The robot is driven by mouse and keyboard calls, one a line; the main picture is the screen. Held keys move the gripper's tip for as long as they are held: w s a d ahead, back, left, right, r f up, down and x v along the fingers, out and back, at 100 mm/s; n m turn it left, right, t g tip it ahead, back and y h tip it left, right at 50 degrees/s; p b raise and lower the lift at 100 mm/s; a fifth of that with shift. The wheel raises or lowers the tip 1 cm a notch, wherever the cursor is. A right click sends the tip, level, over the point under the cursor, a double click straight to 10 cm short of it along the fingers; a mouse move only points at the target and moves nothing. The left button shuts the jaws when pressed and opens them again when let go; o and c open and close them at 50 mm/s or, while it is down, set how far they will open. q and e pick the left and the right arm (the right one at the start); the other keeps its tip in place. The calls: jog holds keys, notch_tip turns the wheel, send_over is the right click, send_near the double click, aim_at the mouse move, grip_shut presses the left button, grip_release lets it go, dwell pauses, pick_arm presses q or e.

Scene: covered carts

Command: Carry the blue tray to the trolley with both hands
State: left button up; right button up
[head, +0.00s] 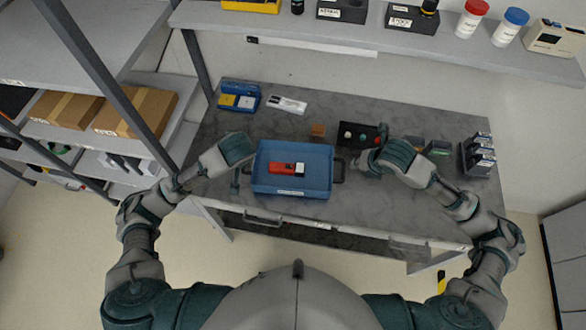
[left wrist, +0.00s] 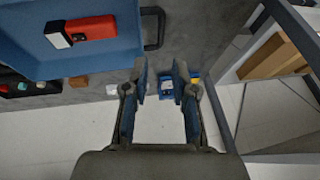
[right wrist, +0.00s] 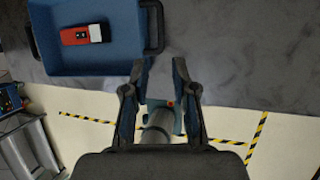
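The blue tray (head: 318,172) lies flat on the grey workbench, with a red and white device (head: 287,168) inside it. A dark handle stands out at each end; one shows in the left wrist view (left wrist: 153,28) and the other in the right wrist view (right wrist: 153,26). My left gripper (left wrist: 160,80) is open and empty, beside the tray's left end and apart from the handle. My right gripper (right wrist: 160,70) is open and empty, beside the right end and also apart from its handle. No trolley can be made out.
On the workbench (head: 400,198) stand a small blue bin (head: 239,96), a black holder with knobs (head: 357,136), a brown block (head: 317,131) and a dark rack (head: 478,157). A shelf of bottles and boxes (head: 380,40) runs above. Shelving with cartons (head: 135,110) stands at left.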

aim_at(344, 169)
pick_arm(q)
jog(key=shift+d+r, duration=0.1)
jog(key=shift+r, duration=0.05)
pick_arm(e)
jog(key=shift+d+r, duration=0.1)
jog(key=shift+d, duration=0.15)
